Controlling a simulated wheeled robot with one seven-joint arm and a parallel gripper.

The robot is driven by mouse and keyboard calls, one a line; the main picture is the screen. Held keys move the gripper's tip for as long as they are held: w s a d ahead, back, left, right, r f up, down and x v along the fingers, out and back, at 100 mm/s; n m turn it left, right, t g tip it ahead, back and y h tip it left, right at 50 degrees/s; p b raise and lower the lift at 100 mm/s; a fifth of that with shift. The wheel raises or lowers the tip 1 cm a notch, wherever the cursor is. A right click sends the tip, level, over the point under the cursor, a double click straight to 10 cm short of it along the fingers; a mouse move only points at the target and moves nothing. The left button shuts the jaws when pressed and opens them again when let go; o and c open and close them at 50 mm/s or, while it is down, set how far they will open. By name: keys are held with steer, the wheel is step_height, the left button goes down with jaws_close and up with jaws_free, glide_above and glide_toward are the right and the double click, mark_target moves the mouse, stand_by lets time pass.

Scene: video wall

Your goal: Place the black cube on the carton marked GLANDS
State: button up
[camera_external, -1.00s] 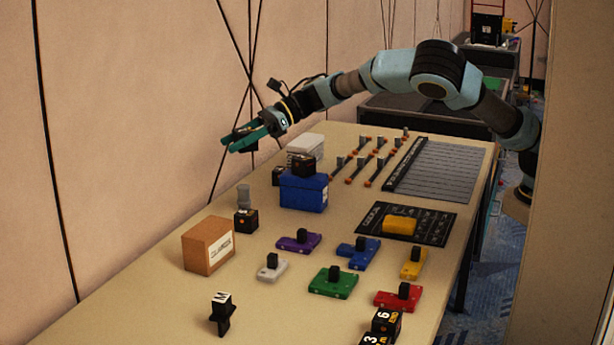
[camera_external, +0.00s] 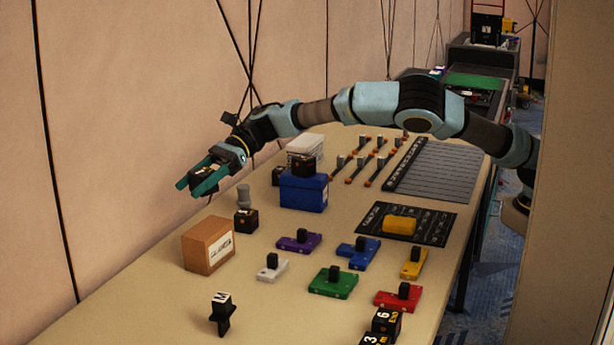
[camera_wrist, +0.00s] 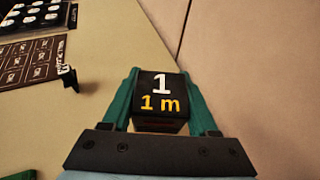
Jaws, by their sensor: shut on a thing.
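My gripper (camera_external: 190,187) has green fingers and is shut on a black cube (camera_external: 208,171), up in the air above the far-left edge of the table. In the wrist view my gripper (camera_wrist: 160,80) holds the black cube (camera_wrist: 161,93) between both fingers; its face reads "1" and "1 m" in white and yellow. A brown carton (camera_external: 200,250) with a white label stands on the table, below and in front of the gripper. The label's print is too small to read surely. The carton's top looks bare. The carton does not show in the wrist view.
A blue box (camera_external: 303,195) with a black cube (camera_external: 304,166) on top stands right of the gripper. A white box (camera_external: 305,147) is behind it. The wall is close on the left.

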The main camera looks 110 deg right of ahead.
mark_target(199, 231)
step_height(199, 231, down, 8)
steer(key=shift+f+p, duration=0.2)
steer(key=shift+p, duration=0.3)
steer(key=shift+f, duration=0.2)
steer(key=o, duration=1.4)
steer(key=shift+r, duration=0.15)
